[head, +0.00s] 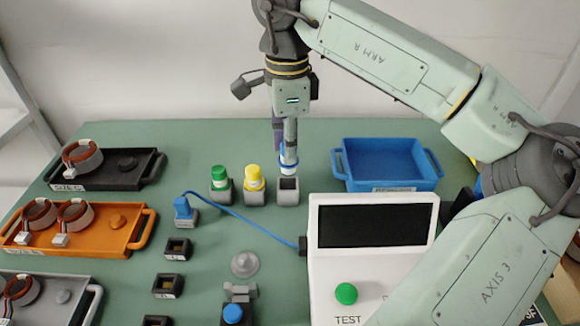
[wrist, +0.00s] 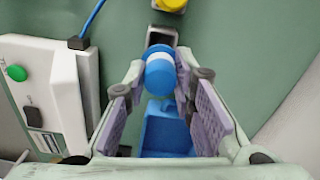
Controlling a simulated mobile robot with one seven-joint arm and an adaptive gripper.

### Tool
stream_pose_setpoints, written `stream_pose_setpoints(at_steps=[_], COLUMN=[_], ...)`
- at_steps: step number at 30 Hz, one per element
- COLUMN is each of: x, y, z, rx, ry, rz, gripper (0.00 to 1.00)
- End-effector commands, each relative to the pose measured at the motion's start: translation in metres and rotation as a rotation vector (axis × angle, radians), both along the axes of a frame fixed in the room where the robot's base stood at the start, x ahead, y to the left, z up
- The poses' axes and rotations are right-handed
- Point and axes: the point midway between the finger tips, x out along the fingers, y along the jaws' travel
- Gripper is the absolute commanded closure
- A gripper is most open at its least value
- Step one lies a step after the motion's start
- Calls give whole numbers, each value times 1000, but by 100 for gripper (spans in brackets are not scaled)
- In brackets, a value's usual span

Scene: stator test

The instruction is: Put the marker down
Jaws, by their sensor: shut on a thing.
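My gripper (head: 285,140) points down over the back middle of the table. It is shut on the blue-and-white marker (head: 289,167), which hangs roughly upright between the finger pads. The marker (wrist: 160,74) also shows between the pads of my gripper (wrist: 162,88) in the wrist view. A grey holder (head: 288,193) with a dark square opening stands just below the marker in the head view. In the wrist view the holder (wrist: 161,33) shows just beyond the marker's end. I cannot tell whether the marker's lower end touches the holder.
A green-capped marker (head: 220,178) and a yellow-capped marker (head: 254,177) stand in similar holders to the left. A blue bin (head: 390,182) lies to the right. The white tester (head: 330,270) stands in front, with a blue cable (head: 240,219). Stator trays (head: 125,240) line the left.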

Motion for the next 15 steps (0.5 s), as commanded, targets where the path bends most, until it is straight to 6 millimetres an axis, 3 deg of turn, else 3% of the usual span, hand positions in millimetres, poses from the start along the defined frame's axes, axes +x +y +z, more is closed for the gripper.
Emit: stream_pose_setpoints(at_steps=[15], x=[0], y=[0], z=[-51], rx=[0], ry=[-2], rz=[1], gripper=[100])
